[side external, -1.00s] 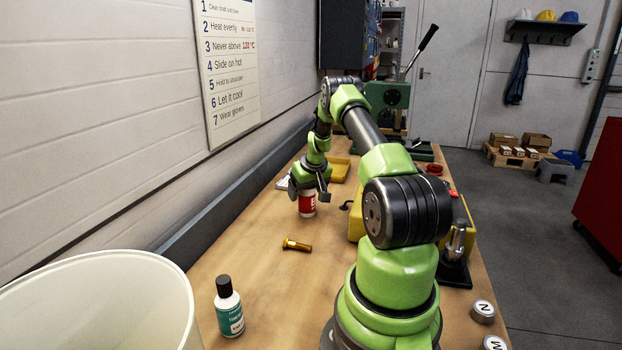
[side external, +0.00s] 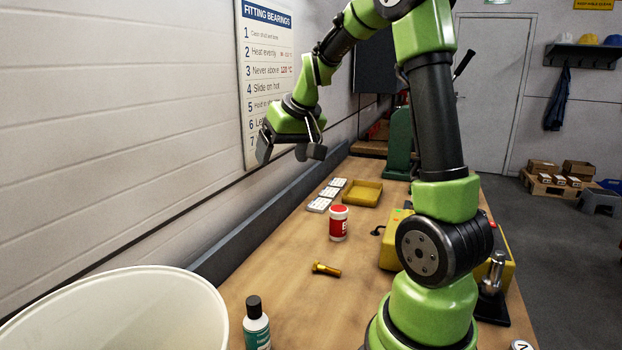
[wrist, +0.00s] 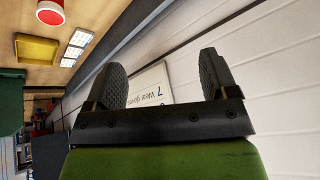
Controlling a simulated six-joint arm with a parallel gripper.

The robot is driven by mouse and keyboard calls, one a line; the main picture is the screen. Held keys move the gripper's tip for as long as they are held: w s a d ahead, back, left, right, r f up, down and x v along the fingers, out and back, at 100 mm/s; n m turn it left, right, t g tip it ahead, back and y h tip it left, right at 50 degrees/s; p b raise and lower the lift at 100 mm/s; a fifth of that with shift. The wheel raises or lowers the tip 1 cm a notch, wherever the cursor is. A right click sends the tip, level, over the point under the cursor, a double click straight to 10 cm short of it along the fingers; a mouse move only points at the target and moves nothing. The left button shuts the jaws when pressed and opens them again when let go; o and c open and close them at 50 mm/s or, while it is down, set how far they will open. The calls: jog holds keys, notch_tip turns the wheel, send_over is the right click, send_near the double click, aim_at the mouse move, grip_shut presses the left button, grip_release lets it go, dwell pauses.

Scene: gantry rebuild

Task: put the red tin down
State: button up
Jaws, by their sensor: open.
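My gripper (side external: 288,155) is raised well above the bench, up and to the left of the tin in the side view, near the white wall. In the wrist view its two jaws (wrist: 165,80) are spread wide with nothing between them.
A yellow tray (side external: 362,194) and several white cards (side external: 320,204) lie behind the tin. A brass bolt (side external: 326,269), a dark-capped bottle (side external: 256,325) and a large pale bucket (side external: 110,315) are nearer. A yellow box (side external: 390,255) stands right of the tin.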

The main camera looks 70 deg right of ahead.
jog(key=s+a+r+n+y, duration=0.1)
jog(key=s+a+r, duration=0.1)
jog(key=a, duration=0.5)
jog(key=s+a+r+t+y, duration=0.1)
jog(key=s+a+r, duration=0.2)
jog(key=a, duration=0.5)
jog(key=shift+s+n, duration=0.25)
jog(key=shift+n, duration=0.15)
jog(key=shift+o, duration=0.5)
jog(key=s+a+n+y, duration=0.1)
jog(key=s+a+y, duration=0.1)
jog(key=s+a, duration=0.4)
jog(key=shift+s+a+f+t, duration=0.15)
jog(key=shift+s+f+t, duration=0.3)
jog(key=shift+s, duration=0.35)
jog(key=shift+s+a+f, duration=0.1)
jog(key=shift+s+a, duration=0.05)
jog(key=shift+s, duration=0.1)
